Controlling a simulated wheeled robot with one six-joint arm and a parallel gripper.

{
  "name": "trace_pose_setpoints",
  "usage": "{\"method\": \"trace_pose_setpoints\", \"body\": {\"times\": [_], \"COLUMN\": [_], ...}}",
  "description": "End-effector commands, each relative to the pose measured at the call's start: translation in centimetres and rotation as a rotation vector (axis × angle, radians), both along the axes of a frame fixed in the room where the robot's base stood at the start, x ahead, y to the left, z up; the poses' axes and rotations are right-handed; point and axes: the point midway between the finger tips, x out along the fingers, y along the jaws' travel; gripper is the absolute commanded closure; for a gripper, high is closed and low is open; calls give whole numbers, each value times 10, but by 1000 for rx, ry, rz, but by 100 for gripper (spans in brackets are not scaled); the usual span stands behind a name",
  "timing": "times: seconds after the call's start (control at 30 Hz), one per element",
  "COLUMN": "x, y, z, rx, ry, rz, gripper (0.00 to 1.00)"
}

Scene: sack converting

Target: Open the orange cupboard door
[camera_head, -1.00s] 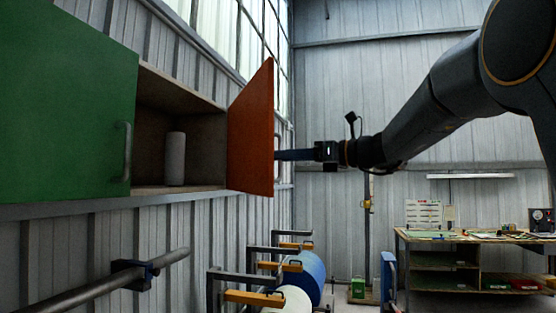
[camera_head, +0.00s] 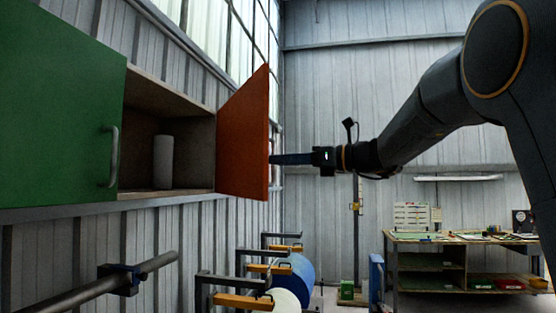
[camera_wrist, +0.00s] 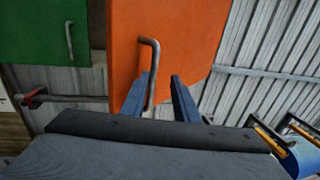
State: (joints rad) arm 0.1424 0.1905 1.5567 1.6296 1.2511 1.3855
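The orange cupboard door (camera_head: 243,140) stands swung out at an angle on the right side of the open cupboard compartment (camera_head: 190,140). In the wrist view, the orange door (camera_wrist: 190,40) fills the upper middle, with its grey bar handle (camera_wrist: 153,70) upright. My gripper (camera_wrist: 161,76) has its two blue fingers apart. The handle bar lies between them, close to the left finger; I cannot tell whether they touch. In the head view, my gripper (camera_head: 273,159) reaches the outer face of the door from the right. The handle is hidden there.
A green door (camera_head: 60,110) with a grey handle is shut on the left. A pale cylinder (camera_head: 163,161) stands inside the compartment. Below are a wall-mounted pipe (camera_head: 90,292) and racked rolls (camera_head: 290,285). A workbench (camera_head: 425,238) stands at the back right.

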Motion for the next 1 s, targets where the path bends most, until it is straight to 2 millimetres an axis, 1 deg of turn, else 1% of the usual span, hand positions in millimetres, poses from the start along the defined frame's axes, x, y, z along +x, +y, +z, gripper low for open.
{"method": "trace_pose_setpoints", "body": {"times": [0.8,1.0], "x": [9,10], "y": [-52,-59], "z": [1,1], "rx": [0,0], "ry": [-1,-1], "rz": [-1,0], "gripper": [72,72]}}
